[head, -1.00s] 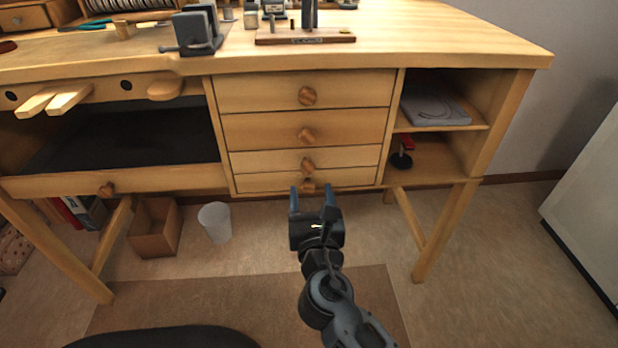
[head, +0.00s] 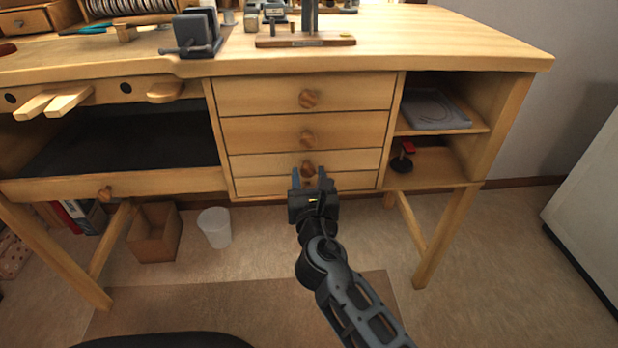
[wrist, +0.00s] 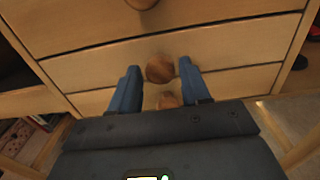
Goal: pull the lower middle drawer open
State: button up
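The lower middle drawer (head: 258,163) is the third of a stack of wooden drawers under the bench top. It looks shut, flush with its neighbours. Its round wooden knob (head: 308,168) shows just above my gripper (head: 309,174) in the head view. In the wrist view the knob (wrist: 159,69) appears between the tips of the two blue fingers of my gripper (wrist: 159,72), with a gap on either side. My gripper is open and holds nothing. Whether the tips reach around the knob in depth, I cannot tell. The bottom drawer's knob (wrist: 168,100) shows lower between the fingers.
The upper middle drawer (head: 255,132) and top drawer (head: 250,95) are shut above. Open shelves (head: 440,168) are at the right, a wide tray drawer (head: 150,182) at the left. A white bin (head: 215,228) and cardboard box (head: 154,234) stand below. The floor in front is clear.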

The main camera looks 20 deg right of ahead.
grip_shut()
jog(key=shift+s, duration=0.1)
dwell(0.3)
